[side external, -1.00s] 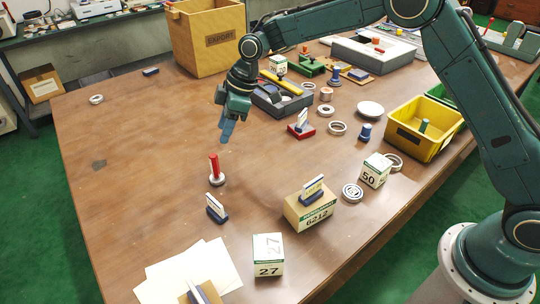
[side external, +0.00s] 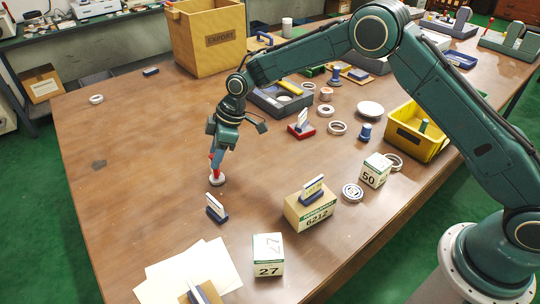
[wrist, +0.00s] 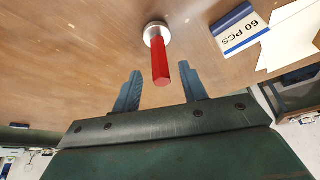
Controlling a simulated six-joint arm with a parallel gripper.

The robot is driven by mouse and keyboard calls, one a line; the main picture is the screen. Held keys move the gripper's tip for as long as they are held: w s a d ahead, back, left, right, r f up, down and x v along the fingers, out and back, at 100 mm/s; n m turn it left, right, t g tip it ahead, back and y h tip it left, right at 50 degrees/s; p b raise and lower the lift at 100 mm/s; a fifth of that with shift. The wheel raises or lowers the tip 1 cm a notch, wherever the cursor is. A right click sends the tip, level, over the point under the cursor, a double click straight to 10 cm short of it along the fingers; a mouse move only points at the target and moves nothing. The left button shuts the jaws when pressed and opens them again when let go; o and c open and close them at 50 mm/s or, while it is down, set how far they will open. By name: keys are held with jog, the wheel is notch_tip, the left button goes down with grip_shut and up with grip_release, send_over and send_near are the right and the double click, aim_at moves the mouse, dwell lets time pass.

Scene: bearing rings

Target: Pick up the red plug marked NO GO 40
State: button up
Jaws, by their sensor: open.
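The red plug (wrist: 160,66) stands upright on a round pale base on the table; no marking on it is readable. In the side external view the red plug (side external: 211,160) is partly hidden by my gripper (side external: 215,157), which is right over it. In the wrist view my gripper (wrist: 157,88) is open, its two blue fingers apart. The upper end of the red plug shows between and just beyond the fingertips. I cannot tell whether a finger touches it.
A card holder (side external: 216,208) stands close in front of the plug; its card (wrist: 240,35) reads 60 PCS. A 6212 box (side external: 310,208) and a box marked 27 (side external: 268,255) stand to the right.

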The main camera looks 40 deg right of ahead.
aim_at(215, 177)
jog(key=shift+f, duration=0.15)
jog(key=shift+x, duration=2.5)
jog(key=shift+s+d, duration=0.1)
jog(key=shift+s, duration=0.05)
jog(key=shift+c, duration=0.2)
grip_shut()
